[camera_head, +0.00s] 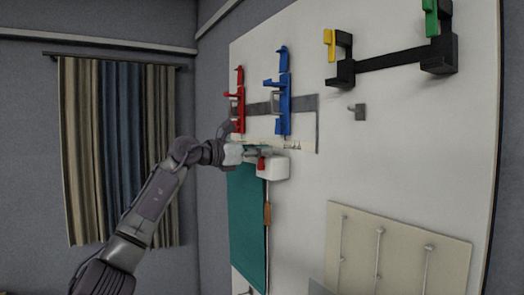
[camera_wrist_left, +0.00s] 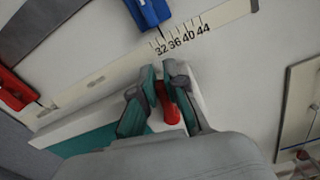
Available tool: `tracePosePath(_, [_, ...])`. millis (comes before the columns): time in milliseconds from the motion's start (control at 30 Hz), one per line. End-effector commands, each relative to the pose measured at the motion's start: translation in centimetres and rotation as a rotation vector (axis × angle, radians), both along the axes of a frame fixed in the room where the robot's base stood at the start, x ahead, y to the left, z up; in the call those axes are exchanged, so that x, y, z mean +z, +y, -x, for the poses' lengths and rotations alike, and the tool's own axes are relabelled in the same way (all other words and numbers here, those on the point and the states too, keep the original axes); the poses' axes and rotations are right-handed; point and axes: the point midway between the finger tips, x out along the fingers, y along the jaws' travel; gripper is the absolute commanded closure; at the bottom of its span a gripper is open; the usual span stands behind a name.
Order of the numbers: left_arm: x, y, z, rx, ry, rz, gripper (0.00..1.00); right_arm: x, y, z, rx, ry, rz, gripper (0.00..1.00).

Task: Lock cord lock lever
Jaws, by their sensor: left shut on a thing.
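The cord lock is a white block (camera_head: 278,168) on the upright white board, with a small red lever (camera_head: 261,164) on its front. A cord with a wooden pull (camera_head: 267,213) hangs below it, beside the teal blind (camera_head: 247,225). My left gripper (camera_head: 256,154) is at the block. In the left wrist view its two fingers (camera_wrist_left: 171,96) close around the red lever (camera_wrist_left: 170,108), which points toward the camera between them. The fingers partly hide the lever and block. My right gripper is in neither view.
Red (camera_head: 239,105) and blue (camera_head: 284,95) latches stand just above. A scale strip (camera_wrist_left: 185,40) with numbers runs above the block. A black bar with yellow and green parts (camera_head: 405,55), a small hook (camera_head: 357,111) and a beige panel (camera_head: 395,250) are to the right.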

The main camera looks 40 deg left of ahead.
Motion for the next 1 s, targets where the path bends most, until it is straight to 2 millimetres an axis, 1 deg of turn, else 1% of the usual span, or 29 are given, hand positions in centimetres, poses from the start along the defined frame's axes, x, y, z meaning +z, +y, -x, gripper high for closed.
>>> tracePosePath(33, [0.4,0.2,-0.1,0.000,0.015,0.039,1.00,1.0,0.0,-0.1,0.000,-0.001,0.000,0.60])
tracePosePath(133, [0.4,0.7,-0.3,0.001,0.044,0.134,1.00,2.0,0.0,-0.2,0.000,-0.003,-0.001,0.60])
tracePosePath(233, [0.2,0.9,-0.3,-0.001,0.057,0.187,1.00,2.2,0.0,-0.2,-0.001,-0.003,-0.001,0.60])
tracePosePath(467, [0.1,0.9,-0.3,0.000,0.056,0.195,1.00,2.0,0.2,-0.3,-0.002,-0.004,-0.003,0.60])
tracePosePath(500, [0.1,0.9,-0.3,0.000,0.056,0.195,0.87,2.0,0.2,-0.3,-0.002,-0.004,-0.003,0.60])
tracePosePath(633, [0.1,0.9,-0.3,0.000,0.056,0.194,0.65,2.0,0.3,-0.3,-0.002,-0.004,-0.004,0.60])
tracePosePath(667, [0.1,0.9,-0.3,0.000,0.056,0.194,0.62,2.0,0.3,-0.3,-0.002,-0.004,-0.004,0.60])
tracePosePath(1000, [0.1,1.0,0.0,0.000,0.056,0.192,0.62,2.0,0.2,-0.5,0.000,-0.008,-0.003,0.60])
